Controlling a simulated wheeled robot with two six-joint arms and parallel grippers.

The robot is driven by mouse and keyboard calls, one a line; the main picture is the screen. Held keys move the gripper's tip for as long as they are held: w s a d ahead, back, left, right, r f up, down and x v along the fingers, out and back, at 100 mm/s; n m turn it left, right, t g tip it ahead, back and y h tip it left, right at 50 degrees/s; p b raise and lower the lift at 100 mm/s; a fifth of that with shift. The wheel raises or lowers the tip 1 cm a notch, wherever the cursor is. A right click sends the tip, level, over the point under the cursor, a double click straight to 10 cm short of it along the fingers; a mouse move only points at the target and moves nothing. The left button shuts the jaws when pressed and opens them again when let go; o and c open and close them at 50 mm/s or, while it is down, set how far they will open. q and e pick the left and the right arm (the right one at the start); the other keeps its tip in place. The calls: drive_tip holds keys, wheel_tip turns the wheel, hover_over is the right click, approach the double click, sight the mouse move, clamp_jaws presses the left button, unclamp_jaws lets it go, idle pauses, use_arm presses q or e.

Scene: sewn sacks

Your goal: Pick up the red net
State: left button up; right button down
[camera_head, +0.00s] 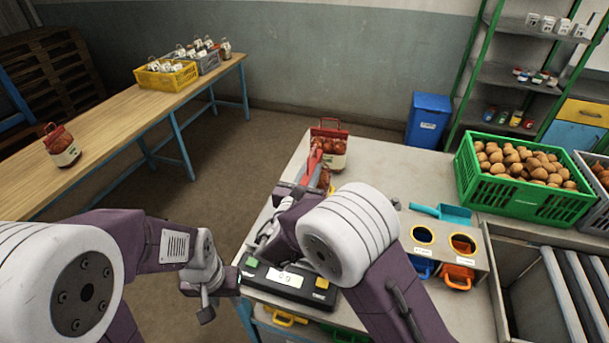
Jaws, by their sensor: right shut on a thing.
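A red net (332,146) with a white label band and a red handle stands on the grey worktable. My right gripper (314,166) is in front of it, shut on red netting with brown contents (323,179), mostly hidden by my arm. I cannot tell whether this is a separate net from the one behind. Another red net (62,147) with a white label stands on the wooden table at left. My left gripper (208,302) hangs low in front of the worktable, away from the nets; its fingers are too unclear to read.
A black scale (287,283) sits at the worktable's front left. A blue bin (428,120) stands behind.

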drive_tip(key=s+d+r+b, duration=0.1)
drive_tip(key=s+d+r, duration=0.4)
drive_tip(key=d, duration=0.2)
drive_tip(key=shift+s+d+r+b, duration=0.2)
drive_tip(key=shift+d+r+b, duration=0.15)
drive_tip(key=shift+d+r, duration=0.05)
drive_tip(key=shift+r, duration=0.1)
